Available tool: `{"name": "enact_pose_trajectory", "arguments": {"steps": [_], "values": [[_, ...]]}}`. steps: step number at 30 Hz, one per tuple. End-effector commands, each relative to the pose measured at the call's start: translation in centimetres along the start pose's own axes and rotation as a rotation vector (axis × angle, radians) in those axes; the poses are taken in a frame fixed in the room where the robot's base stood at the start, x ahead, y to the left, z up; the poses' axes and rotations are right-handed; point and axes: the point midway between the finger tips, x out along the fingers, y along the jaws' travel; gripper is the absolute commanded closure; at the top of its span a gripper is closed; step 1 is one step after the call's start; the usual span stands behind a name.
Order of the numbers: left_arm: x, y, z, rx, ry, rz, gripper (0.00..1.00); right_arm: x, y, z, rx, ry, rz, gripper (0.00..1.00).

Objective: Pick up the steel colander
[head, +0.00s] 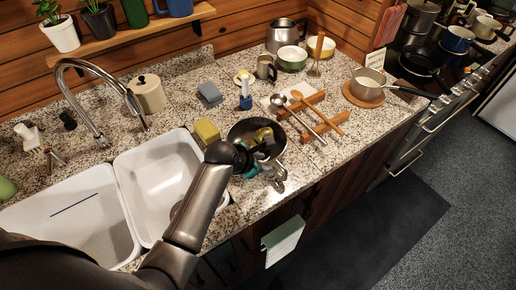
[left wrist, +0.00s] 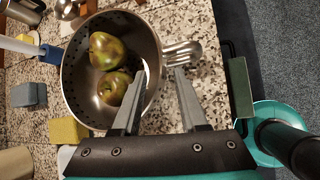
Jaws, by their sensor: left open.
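The steel colander (head: 243,130) sits on the granite counter at the front edge, right of the sink. In the left wrist view, it (left wrist: 83,72) is a round bowl with small holes, holding two green-brown fruits (left wrist: 110,68). Its looped wire handle (left wrist: 184,51) sticks out on the right. My left gripper (left wrist: 160,72) is open over the handle side, one finger over the bowl's inside and the other outside the rim near the handle. Whether the fingers touch the rim, I cannot tell. In the head view my left gripper (head: 264,163) hides the colander's near side. My right gripper is not in view.
The white sink (head: 160,165) is left of the colander. A yellow sponge (head: 206,131) and a blue-handled brush (head: 245,95) stand close by. Spoons on a wooden rack (head: 300,103) lie to the right. A green towel (head: 283,240) hangs below the counter edge.

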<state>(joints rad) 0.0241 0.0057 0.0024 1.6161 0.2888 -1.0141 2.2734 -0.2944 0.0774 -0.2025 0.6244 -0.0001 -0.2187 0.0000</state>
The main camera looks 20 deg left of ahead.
Motion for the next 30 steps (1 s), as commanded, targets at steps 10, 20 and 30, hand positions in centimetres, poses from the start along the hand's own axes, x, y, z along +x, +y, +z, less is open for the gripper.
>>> {"name": "enact_pose_trajectory", "arguments": {"steps": [10, 20, 30], "values": [[3.8, 0.3, -0.1, 0.001, 0.001, -0.001, 0.57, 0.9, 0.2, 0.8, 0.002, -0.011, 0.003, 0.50], [4.9, 0.3, -0.1, 0.000, 0.000, 0.000, 0.57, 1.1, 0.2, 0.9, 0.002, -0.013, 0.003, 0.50], [4.8, 0.3, -0.1, 0.000, 0.001, 0.000, 0.83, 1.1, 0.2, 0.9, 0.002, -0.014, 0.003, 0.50]]}}
